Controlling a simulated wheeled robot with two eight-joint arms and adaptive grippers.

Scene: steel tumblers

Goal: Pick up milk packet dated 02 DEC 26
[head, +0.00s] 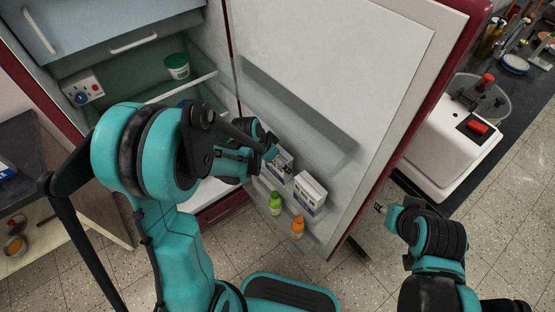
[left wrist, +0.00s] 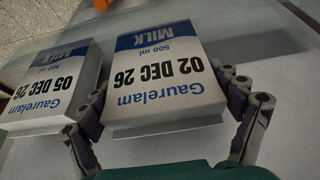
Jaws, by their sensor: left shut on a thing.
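The milk packet dated 02 DEC 26 (left wrist: 165,85) is a white and blue carton in the left wrist view, its print upside down. My left gripper (left wrist: 165,80) is shut on it, one finger along each side. In the head view this packet (head: 283,164) is partly hidden by my left gripper (head: 271,152), at the fridge door's shelf. A second milk packet (head: 310,192), dated 05 DEC 26, stands beside it and also shows in the left wrist view (left wrist: 52,85). My right gripper (head: 384,208) is away to the right of the door; its fingers are too small to judge.
The open fridge door (head: 330,60) rises behind. A white appliance (head: 450,145) stands right of the door.

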